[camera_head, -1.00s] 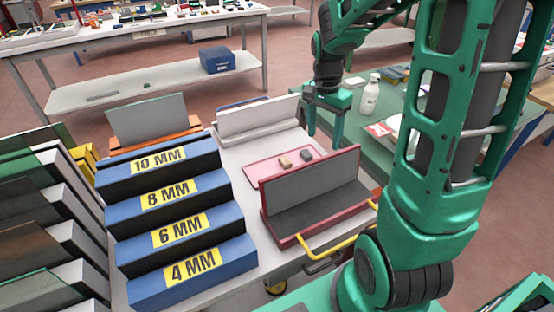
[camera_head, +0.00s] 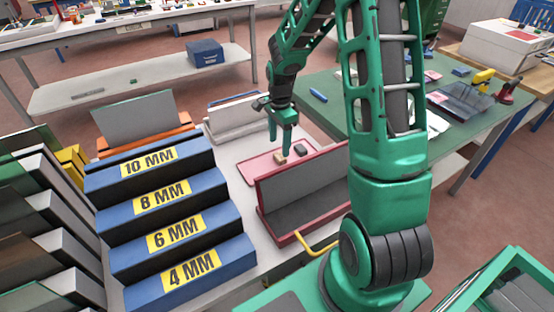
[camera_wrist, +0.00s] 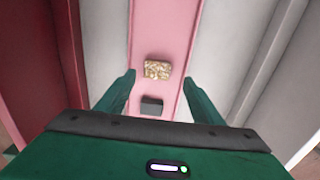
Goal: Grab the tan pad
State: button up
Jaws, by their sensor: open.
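The tan pad (camera_head: 280,159) is a small block lying on the pink tray (camera_head: 247,170). In the wrist view the tan pad (camera_wrist: 157,69) looks rough and speckled and lies ahead of my fingertips, roughly centred between them. A dark grey block (camera_head: 300,150) lies beside it on the tray; in the wrist view this grey block (camera_wrist: 151,106) is nearer to my palm. My gripper (camera_head: 281,139) is open and empty, pointing down above the tray near the pad. In the wrist view my gripper (camera_wrist: 156,80) shows both fingers spread apart.
A dark red stand (camera_head: 300,195) with a grey panel stands in front of the tray. A white rack (camera_head: 235,120) stands behind. Blue stepped racks (camera_head: 165,225) with thickness labels fill the left. A green table (camera_head: 345,100) lies beyond to the right.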

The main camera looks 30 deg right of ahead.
aim_at(280, 155)
jog(key=shift+s+f, duration=0.15)
jog(key=shift+f, duration=1.15)
jog(key=shift+s+f, duration=0.1)
jog(key=shift+f, duration=1.2)
jog(key=c, duration=1.1)
